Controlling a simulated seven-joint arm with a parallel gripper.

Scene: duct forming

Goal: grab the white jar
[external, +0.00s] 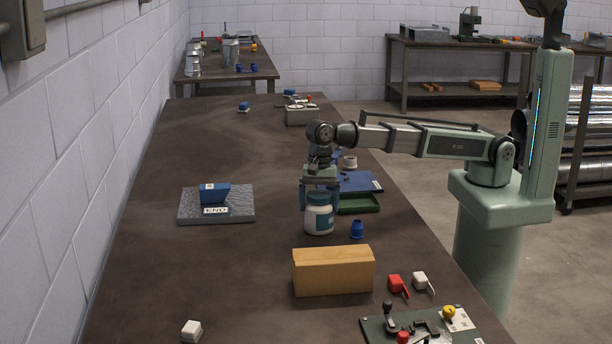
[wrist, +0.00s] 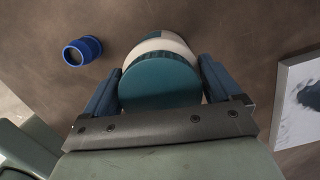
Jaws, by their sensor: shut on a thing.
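The white jar (external: 319,219) stands upright on the brown table, with a teal band and a white-and-teal look around its top in the external view. In the wrist view the jar (wrist: 160,42) shows a teal lid facing the camera. My gripper (external: 320,196) points down over the jar from above. In the wrist view my gripper (wrist: 160,85) has one blue-grey finger on each side of the lid, closed against it. The jar's base appears at table level; whether it is slightly lifted I cannot tell.
A blue cap-like part (external: 357,230) stands just right of the jar. A wooden block (external: 333,271) lies in front, and a green tray (external: 358,204) is behind right. Table between plate and jar is clear.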

